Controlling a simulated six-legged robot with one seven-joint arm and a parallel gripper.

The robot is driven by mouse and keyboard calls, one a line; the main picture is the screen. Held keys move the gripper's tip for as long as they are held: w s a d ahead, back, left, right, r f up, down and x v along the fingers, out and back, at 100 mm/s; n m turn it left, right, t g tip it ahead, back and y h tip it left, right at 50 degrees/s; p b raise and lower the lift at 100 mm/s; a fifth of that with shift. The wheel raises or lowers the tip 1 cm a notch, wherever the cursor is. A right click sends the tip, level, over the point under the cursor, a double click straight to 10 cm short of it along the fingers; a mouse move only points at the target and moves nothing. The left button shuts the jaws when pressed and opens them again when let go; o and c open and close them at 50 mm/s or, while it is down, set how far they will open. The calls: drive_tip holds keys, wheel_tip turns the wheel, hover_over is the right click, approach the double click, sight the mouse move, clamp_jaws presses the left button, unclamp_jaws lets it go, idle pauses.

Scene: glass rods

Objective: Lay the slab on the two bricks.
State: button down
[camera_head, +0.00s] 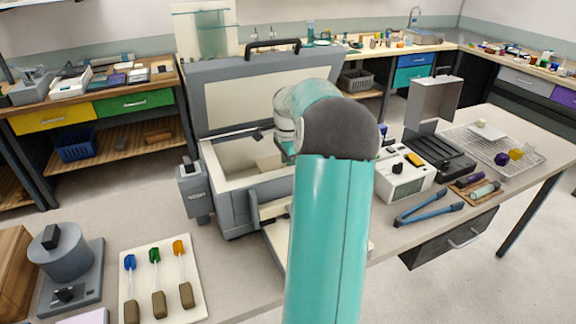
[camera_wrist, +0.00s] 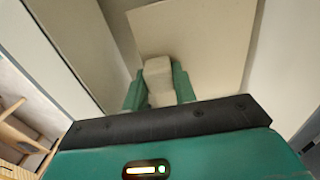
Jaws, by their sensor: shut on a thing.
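My gripper (camera_wrist: 158,82) shows in the wrist view with its two green fingers closed on a pale, block-shaped grip. The broad cream slab (camera_wrist: 205,40) lies directly beyond this grip, and the two appear joined. The slab's edges look turned relative to the walls around it. In the head view my arm reaches over the open grey kiln (camera_head: 255,192) and hides most of its right side and my fingers. A pale piece (camera_head: 267,163) shows inside the kiln; I cannot tell whether it is slab or brick. The two bricks are not clearly visible.
The kiln's raised lid (camera_head: 245,90) stands behind the opening. A white tray with three tools (camera_head: 160,280) lies front left. Blue tongs (camera_head: 430,213) and a white control box (camera_head: 403,178) are to the right.

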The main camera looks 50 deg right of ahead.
drive_tip(key=shift+f, duration=0.6)
drive_tip(key=c, duration=1)
unclamp_jaws()
drive_tip(key=shift+c, duration=0.2)
